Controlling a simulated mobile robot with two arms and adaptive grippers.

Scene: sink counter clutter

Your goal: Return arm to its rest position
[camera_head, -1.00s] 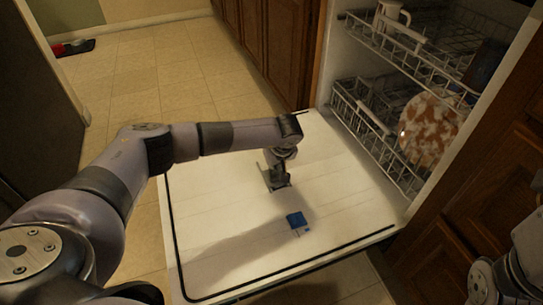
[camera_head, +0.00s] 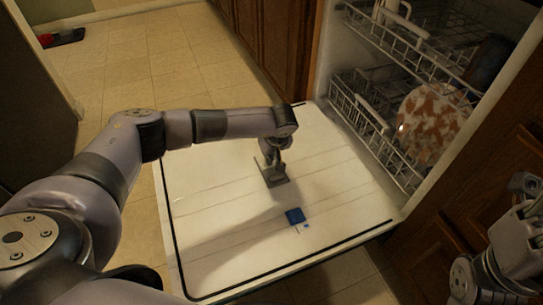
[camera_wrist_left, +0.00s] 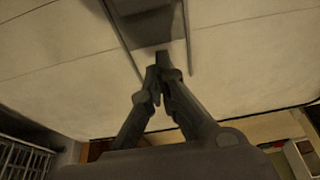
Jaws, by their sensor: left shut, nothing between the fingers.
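My left arm reaches in from the left in the head view. My left gripper (camera_head: 272,176) hangs downward over the lowered dishwasher door (camera_head: 220,215). In the left wrist view the two fingers of the gripper (camera_wrist_left: 162,72) come together at their tips, with nothing held. A grey part (camera_wrist_left: 155,22) on the door's inner face lies just beyond the fingertips; I cannot tell whether they touch it. Part of my right arm (camera_head: 500,260) shows at the lower right. Its gripper's fingers cannot be made out clearly.
A blue square (camera_head: 294,216) is on the door near the left gripper. The dishwasher's lower rack (camera_head: 360,112) holds a brown-and-white patterned plate (camera_head: 428,125); the upper rack (camera_head: 415,45) holds a white cup. Wooden cabinets (camera_head: 265,40) stand behind. Tiled floor (camera_head: 150,65) is open at the left.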

